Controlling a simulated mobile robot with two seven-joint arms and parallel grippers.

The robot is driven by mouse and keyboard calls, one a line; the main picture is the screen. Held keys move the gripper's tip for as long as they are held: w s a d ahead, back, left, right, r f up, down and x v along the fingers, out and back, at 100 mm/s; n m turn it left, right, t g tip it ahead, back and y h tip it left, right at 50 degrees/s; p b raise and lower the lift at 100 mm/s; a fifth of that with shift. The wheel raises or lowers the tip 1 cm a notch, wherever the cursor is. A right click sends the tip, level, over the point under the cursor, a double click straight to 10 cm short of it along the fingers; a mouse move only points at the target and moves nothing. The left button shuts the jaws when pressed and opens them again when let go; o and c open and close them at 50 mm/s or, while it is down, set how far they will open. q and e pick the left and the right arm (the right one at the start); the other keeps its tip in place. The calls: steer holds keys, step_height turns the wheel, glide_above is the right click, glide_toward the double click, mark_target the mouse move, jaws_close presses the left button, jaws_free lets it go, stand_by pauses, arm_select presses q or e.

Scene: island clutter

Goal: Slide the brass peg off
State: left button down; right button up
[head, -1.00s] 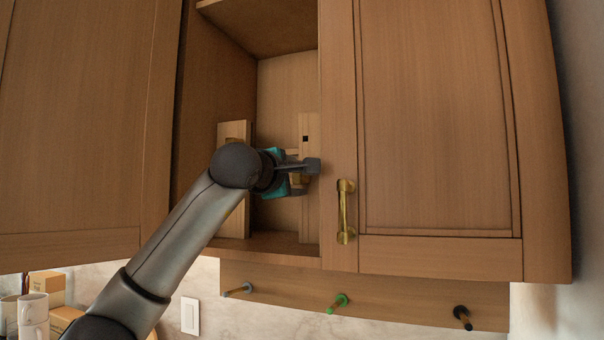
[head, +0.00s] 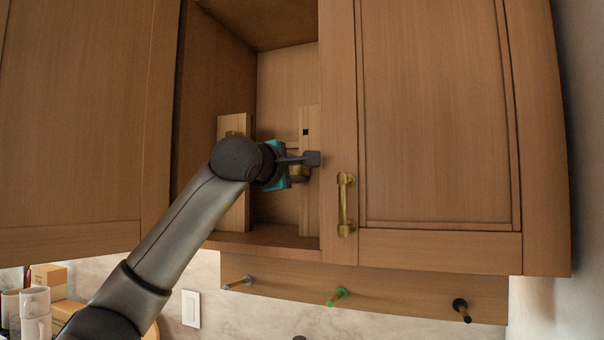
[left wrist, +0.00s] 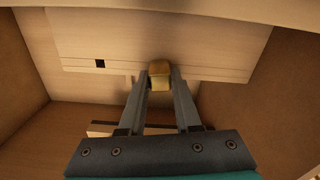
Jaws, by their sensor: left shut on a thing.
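The brass peg (left wrist: 160,75) is a small block-like gold end between my left fingertips in the left wrist view. It sits in front of a pale wooden board with a small dark square hole (left wrist: 99,64). In the head view a bit of the peg (head: 301,172) shows just under the fingers. My left gripper (head: 312,160) reaches into the open cabinet bay and is shut on the peg; it also shows in the left wrist view (left wrist: 160,82). Most of the peg's length is hidden. My right gripper is not in view.
A cabinet door with a brass handle (head: 345,205) stands close to the right of my gripper. Another upright wooden board (head: 236,200) is on the bay's left. Pegs, one green (head: 337,297), are on a rail below. Mugs (head: 35,312) stand lower left.

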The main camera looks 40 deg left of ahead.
mark_target(297, 171)
arm_select(q)
steer(key=shift+d+f, duration=0.1)
steer(key=shift+f, duration=0.2)
steer(key=shift+r+b+v, duration=0.2)
steer(key=shift+b+v, duration=0.8)
steer(key=shift+v, duration=1.8)
